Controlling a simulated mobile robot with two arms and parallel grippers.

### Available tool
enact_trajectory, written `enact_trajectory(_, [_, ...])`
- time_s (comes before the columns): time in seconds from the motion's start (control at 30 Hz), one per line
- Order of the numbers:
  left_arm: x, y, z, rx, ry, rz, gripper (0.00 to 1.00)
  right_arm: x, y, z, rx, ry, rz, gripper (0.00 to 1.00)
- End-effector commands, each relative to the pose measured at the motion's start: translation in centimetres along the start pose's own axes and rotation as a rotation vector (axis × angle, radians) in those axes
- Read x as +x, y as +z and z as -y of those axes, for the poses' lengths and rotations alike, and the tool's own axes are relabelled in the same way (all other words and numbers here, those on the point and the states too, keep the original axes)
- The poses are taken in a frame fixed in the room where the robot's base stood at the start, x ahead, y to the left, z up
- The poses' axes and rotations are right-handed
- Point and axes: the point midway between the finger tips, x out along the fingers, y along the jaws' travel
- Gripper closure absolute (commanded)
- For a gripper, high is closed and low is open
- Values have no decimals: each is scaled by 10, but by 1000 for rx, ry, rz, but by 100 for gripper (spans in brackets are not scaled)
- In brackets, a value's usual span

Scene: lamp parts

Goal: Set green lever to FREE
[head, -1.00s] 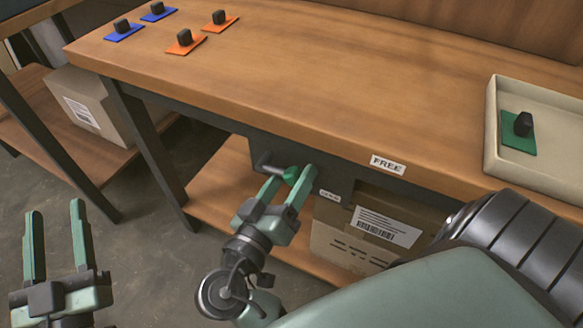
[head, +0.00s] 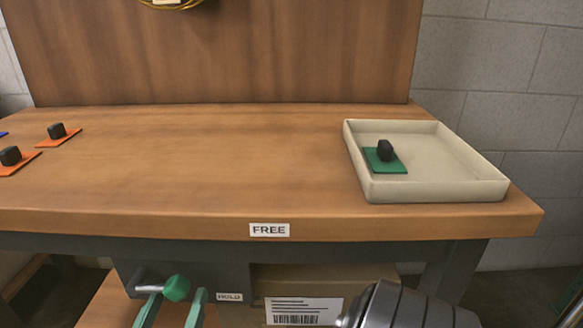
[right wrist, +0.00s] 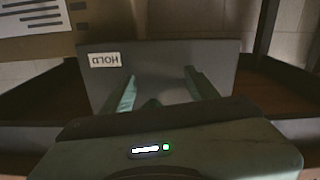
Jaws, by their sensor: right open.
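The green lever (head: 177,288) is a green knob on a grey metal arm below the bench's front edge. Its arm runs to the left from the knob, against a dark grey panel. A white FREE label (head: 269,230) is on the bench's front edge, up and to the right of the knob. A white HOLD label (head: 229,296) is on the panel at the knob's right. My right gripper (head: 177,295) is open, with one finger on each side of the knob; contact is unclear. In the right wrist view its fingers (right wrist: 159,82) point at the panel. My left gripper is out of view.
A cream tray (head: 440,190) with a green plate and black knob stands on the bench's right. Orange plates (head: 60,140) with black knobs lie at the left. A cardboard box (head: 380,270) sits under the bench. The bench middle is clear.

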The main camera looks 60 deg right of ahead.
Motion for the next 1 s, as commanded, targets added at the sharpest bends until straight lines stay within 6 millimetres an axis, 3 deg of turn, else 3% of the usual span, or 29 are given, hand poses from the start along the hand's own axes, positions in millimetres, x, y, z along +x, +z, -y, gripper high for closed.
enact_trajectory(0.03, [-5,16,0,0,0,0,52,0,10,3,46,0,-3,41])
enact_trajectory(0.13, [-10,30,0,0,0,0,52,0,14,7,135,-1,-3,41])
enact_trajectory(0.2, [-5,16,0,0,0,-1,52,-12,5,6,132,-2,5,41])
enact_trajectory(0.57, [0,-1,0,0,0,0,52,-79,4,6,129,-3,5,41])
enact_trajectory(0.73, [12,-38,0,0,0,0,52,-75,-11,37,-40,-92,-14,41])
enact_trajectory(1.0, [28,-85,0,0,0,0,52,-70,-2,84,-314,-251,-6,41])
